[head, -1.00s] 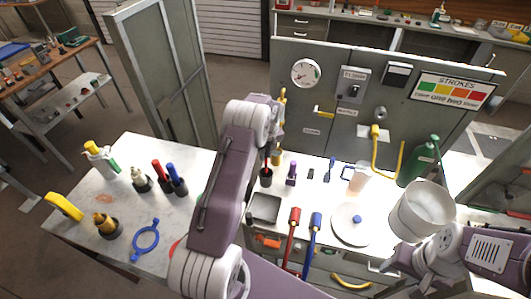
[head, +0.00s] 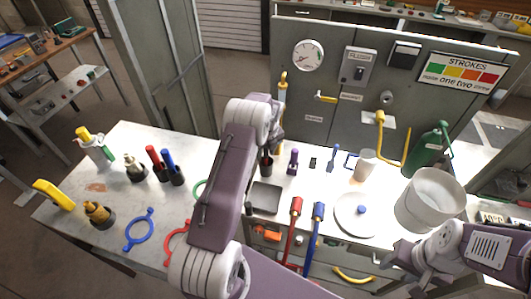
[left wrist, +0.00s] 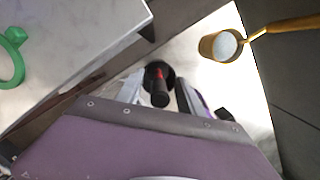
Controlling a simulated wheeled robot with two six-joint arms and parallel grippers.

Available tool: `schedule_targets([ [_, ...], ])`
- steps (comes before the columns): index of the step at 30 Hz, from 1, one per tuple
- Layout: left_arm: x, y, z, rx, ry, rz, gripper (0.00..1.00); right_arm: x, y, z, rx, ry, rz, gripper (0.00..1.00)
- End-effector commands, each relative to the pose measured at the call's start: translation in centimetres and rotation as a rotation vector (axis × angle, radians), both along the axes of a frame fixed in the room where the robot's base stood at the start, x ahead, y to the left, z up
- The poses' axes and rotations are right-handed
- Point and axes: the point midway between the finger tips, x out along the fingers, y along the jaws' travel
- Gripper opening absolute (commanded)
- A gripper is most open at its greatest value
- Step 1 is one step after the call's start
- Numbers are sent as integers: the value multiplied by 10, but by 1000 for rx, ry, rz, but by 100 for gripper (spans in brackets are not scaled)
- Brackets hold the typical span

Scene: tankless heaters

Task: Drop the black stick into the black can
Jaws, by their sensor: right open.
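The black can (head: 266,167) stands on the white worktop, just below my left gripper (head: 274,146). In the left wrist view the round black can (left wrist: 153,71) shows beyond the fingertips. A black stick with a red part (left wrist: 160,94) shows end-on between the two fingers of my left gripper (left wrist: 158,99), overlapping the can. The fingers stand apart with gaps on both sides of the stick. How deep the stick sits in the can cannot be told. My right gripper (head: 408,258) is open and empty near the front right of the worktop.
A dark square tray (head: 265,198) lies in front of the can, and a purple item (head: 293,161) stands to its right. A white bucket (head: 430,201) is by my right arm. A grey panel (head: 330,100) rises behind. A yellow-brown cup (left wrist: 220,45) is nearby.

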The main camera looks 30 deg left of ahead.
Motion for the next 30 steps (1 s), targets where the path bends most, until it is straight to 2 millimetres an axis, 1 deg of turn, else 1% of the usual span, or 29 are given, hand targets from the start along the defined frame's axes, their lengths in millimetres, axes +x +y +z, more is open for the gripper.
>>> schedule_targets([
  [14, 0, 0, 0, 0, 0, 0, 44, 0, 0, 0, 0, 0, 0, 51],
  [16, -1, -1, 1, 0, 1, -1, 44, 0, 0, 1, 0, 0, 0, 51],
  [21, -8, -13, 1, 0, 1, -1, 44, 0, 0, 7, 0, 0, 0, 51],
  [30, -8, -13, 0, 0, 0, 0, 44, 0, 0, 5, 0, 0, 0, 51],
])
